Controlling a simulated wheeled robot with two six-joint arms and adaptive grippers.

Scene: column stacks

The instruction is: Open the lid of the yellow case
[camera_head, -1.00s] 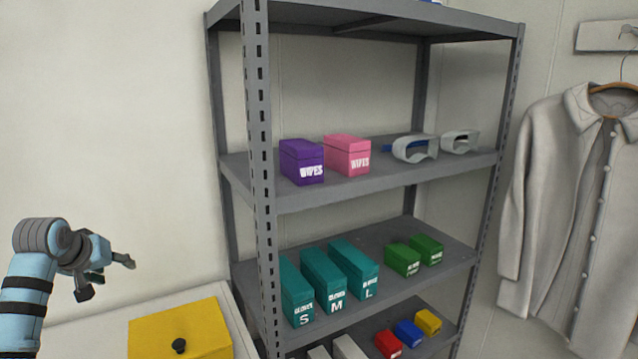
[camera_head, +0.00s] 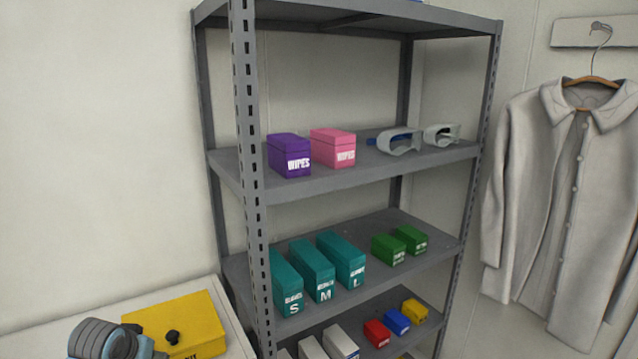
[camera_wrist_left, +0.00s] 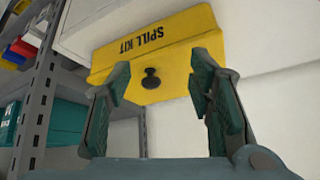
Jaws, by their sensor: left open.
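The yellow case (camera_head: 196,322) stands on a white surface at the lower left of the head view, with a black knob (camera_head: 172,337) on its top. In the left wrist view the yellow case (camera_wrist_left: 178,57) shows "SPILL KIT" lettering, and its black knob (camera_wrist_left: 151,78) appears between the fingers, some way ahead. My left gripper (camera_wrist_left: 160,92) is open and empty, its two fingers spread apart. In the head view only my left arm's wrist shows at the bottom edge, in front of the case; the fingers are hidden there. The lid looks closed. My right gripper is not in view.
A grey metal shelf (camera_head: 250,180) stands right beside the case, holding wipes boxes, visors, teal glove boxes and small coloured boxes. A white cabinet top (camera_head: 232,328) surrounds the case. A grey coat (camera_head: 560,190) hangs at the right. The wall above the case is clear.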

